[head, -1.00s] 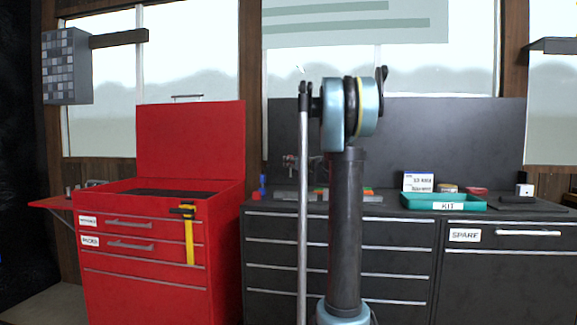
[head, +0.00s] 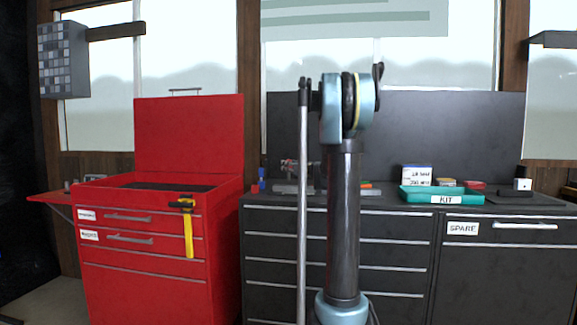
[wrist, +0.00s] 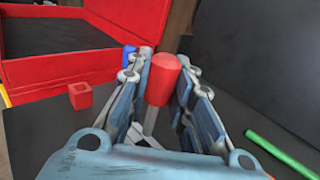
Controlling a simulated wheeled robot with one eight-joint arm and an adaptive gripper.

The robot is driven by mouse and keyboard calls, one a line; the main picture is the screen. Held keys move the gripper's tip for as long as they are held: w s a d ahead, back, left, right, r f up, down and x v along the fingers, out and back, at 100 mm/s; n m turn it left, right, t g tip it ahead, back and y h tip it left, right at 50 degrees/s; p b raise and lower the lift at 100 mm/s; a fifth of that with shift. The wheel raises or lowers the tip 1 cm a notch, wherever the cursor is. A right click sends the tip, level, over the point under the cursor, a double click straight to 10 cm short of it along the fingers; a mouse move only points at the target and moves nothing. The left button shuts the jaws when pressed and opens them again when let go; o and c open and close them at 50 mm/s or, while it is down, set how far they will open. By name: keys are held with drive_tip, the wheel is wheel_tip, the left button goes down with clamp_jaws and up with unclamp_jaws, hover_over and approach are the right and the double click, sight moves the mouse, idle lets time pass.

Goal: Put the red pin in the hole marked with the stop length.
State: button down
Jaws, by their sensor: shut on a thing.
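In the wrist view, my gripper (wrist: 160,100) is shut on the red pin (wrist: 163,80), a rounded red cylinder held between the two fingers. The pin is above the dark bench top; its lower end is hidden by the fingers and wrist. In the head view my arm covers much of the bench middle, and I cannot clearly make out the gripper or pin. No marked hole can be made out. A white card (head: 416,175) stands at the back of the bench; its small print is hard to read.
A red cube (wrist: 80,95), a blue piece (wrist: 128,57) and a green bar (wrist: 283,152) lie around the gripper. The open red tool chest (head: 190,145) stands left. A teal KIT tray (head: 441,195) sits right on the dark bench (head: 400,208). A dark back panel (head: 440,130) rises behind.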

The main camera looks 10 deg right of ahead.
sight(289, 175)
drive_tip(key=shift+f, duration=0.5)
drive_tip(key=shift+f, duration=1.8)
idle(1.5)
drive_tip(key=c, duration=1.3)
unclamp_jaws()
drive_tip(key=shift+c, duration=0.2)
drive_tip(key=shift+s, duration=0.1)
drive_tip(key=v, duration=1.2)
drive_tip(key=shift+f, duration=0.1)
